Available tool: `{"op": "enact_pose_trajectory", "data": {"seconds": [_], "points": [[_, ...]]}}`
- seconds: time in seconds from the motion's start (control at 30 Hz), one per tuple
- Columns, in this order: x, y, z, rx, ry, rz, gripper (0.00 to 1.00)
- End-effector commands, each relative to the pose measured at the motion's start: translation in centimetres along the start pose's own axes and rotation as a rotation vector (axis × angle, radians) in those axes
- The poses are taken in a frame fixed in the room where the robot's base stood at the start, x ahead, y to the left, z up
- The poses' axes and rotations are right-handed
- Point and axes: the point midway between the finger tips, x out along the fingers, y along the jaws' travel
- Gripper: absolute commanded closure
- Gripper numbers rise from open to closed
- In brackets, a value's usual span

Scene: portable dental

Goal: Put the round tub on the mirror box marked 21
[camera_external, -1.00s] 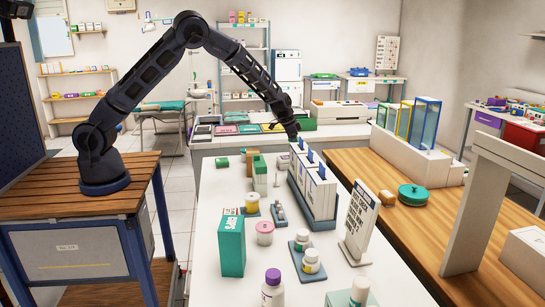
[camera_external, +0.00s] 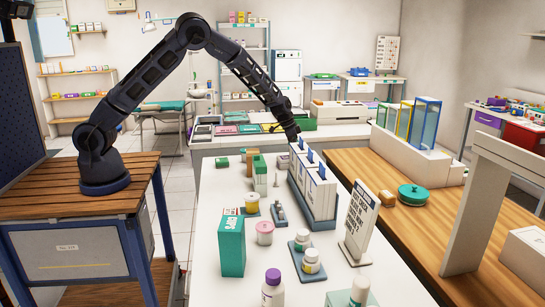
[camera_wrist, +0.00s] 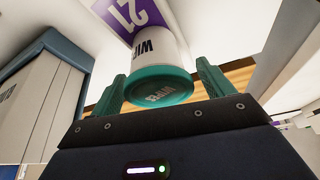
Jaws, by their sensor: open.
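The round tub (camera_wrist: 158,55) is white with a teal lid marked WIPES and shows in the wrist view. My gripper (camera_wrist: 160,82) is open, with one teal finger on each side of the lid; a gap shows on the right, and contact on the left is unclear. The mirror box's purple label (camera_wrist: 125,14) with a white 21 shows just beyond the tub's far end. The tub covers part of it, and I cannot tell whether they touch. In the external view my gripper (camera_external: 294,136) is at the far end of the white counter; the tub is not distinguishable there.
A rack of tall white boxes (camera_external: 318,190) stands close to my gripper; similar boxes show left in the wrist view (camera_wrist: 40,105). A sign (camera_external: 360,218), a teal box (camera_external: 232,246) and a pink tub (camera_external: 264,232) stand nearer on the counter (camera_external: 208,205).

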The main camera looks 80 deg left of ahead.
Motion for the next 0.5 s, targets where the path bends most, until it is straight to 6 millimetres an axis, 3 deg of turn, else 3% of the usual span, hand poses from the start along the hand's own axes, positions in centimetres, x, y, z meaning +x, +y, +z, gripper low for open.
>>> {"op": "enact_pose_trajectory", "data": {"seconds": [0.17, 0.5], "points": [[-2.2, 0.0, -0.2, 0.002, 0.003, -0.002, 0.2], [-8.6, 0.1, -0.1, 0.002, 0.001, 0.0, 0.2]]}}
